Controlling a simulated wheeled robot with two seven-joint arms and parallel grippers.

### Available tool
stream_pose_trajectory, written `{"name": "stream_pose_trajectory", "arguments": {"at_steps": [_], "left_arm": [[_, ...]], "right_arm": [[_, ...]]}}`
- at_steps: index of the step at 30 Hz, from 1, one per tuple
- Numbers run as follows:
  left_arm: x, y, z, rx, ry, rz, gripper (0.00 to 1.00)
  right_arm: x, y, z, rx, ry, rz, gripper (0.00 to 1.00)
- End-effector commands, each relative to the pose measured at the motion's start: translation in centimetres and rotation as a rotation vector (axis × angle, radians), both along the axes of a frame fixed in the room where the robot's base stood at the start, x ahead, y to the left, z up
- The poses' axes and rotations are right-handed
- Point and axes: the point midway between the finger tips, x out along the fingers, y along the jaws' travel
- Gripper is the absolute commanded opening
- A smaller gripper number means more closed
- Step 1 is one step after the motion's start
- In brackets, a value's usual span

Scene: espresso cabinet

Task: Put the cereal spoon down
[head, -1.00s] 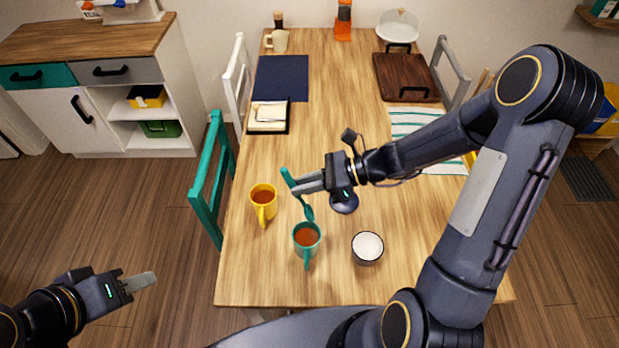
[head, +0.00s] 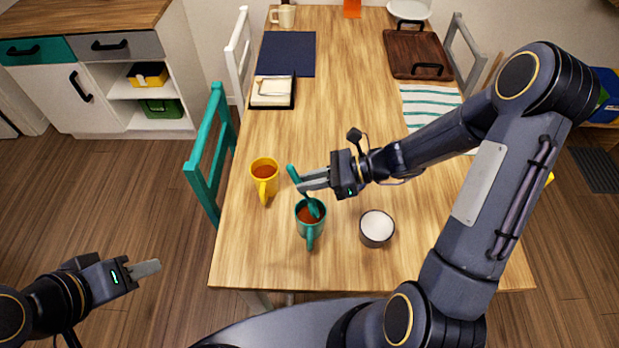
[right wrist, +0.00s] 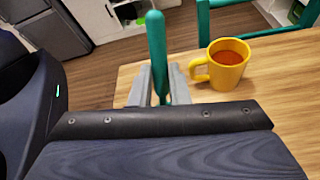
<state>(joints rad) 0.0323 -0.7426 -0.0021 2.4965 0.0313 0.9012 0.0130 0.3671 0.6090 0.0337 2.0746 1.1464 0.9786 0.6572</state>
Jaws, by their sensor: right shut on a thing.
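My right gripper (head: 302,181) is shut on the teal cereal spoon (head: 293,173), near the upper part of its handle. The spoon is tilted, and its lower end overlaps the mouth of the teal mug (head: 310,231), which holds a brown-red drink. I cannot tell whether the tip touches the drink. In the right wrist view the spoon handle (right wrist: 156,45) stands up between the fingers, and its lower end is hidden. My left gripper (head: 148,269) is over the floor left of the table, with its fingers seemingly together.
A yellow mug (head: 264,179) with drink stands left of the spoon, and a white-and-dark bowl (head: 376,228) stands right of the teal mug. A striped cloth (head: 425,107), wooden tray (head: 417,54) and navy mat (head: 287,54) lie farther back. The middle of the table is clear.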

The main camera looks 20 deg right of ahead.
Motion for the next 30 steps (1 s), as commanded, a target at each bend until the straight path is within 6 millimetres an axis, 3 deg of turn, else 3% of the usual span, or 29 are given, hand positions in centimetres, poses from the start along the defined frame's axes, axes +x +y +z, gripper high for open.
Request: {"name": "stream_pose_trajectory", "arguments": {"at_steps": [1, 12, 26, 27, 30], "left_arm": [[0.0, 0.0, -1.1, 0.0, 0.0, 0.0, 0.36], [0.0, 0.0, -4.7, 0.0, 0.0, 0.0, 0.36], [0.0, 0.0, -5.3, 0.0, 0.0, 0.0, 0.36], [0.0, 0.0, -5.3, 0.0, 0.0, 0.0, 0.36], [0.0, 0.0, -5.3, 0.0, 0.0, 0.0, 0.36]], "right_arm": [[0.0, 0.0, -1.2, 0.0, 0.0, 0.0, 0.0], [0.0, 0.0, -5.4, 0.0, 0.001, 0.0, 0.0], [0.0, 0.0, -6.2, 0.0, 0.0, 0.0, 0.0], [0.0, 0.0, -6.2, 0.0, 0.0, 0.0, 0.19], [0.0, 0.0, -6.2, 0.0, 0.0, 0.0, 0.32]]}}
